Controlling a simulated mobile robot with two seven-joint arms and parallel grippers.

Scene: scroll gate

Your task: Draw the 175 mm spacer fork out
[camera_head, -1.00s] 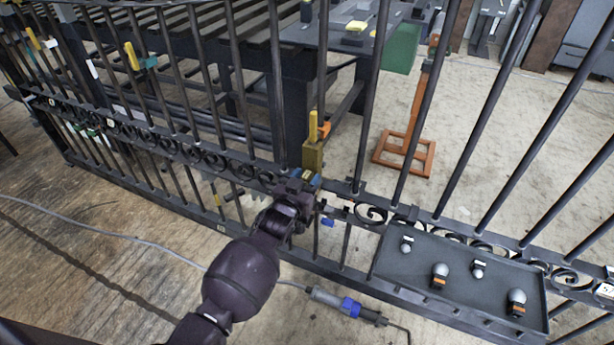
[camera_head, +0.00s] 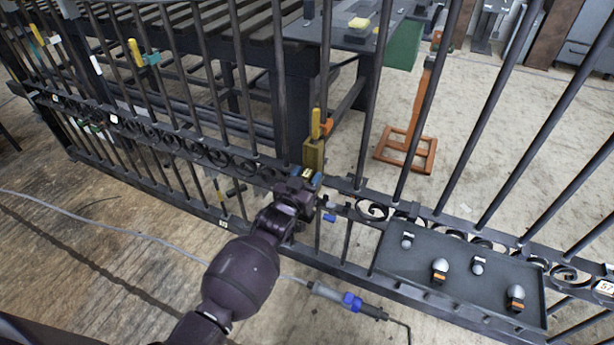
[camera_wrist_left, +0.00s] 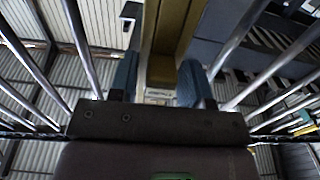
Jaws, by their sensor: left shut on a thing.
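My left gripper (camera_head: 309,178) is at the gate's scroll band, just below a brass-coloured block (camera_head: 313,155). A yellow-orange clamp handle (camera_head: 316,124) stands above the block. In the left wrist view the two blue finger pads (camera_wrist_left: 157,85) are shut on a brass-coloured piece (camera_wrist_left: 182,30), which runs up between them. I take this piece to be the spacer fork. A small pale label (camera_wrist_left: 159,94) sits low between the pads, too small to read. The fork's ends and its seat in the gate are hidden. My right gripper is not in view.
Dark upright gate bars (camera_head: 279,90) stand close on both sides of the gripper. A dark tray (camera_head: 405,262) with several knobs hangs on the gate at right. A blue-and-grey tool (camera_head: 346,298) with a cable lies on the floor. An orange stand (camera_head: 410,140) is behind the gate.

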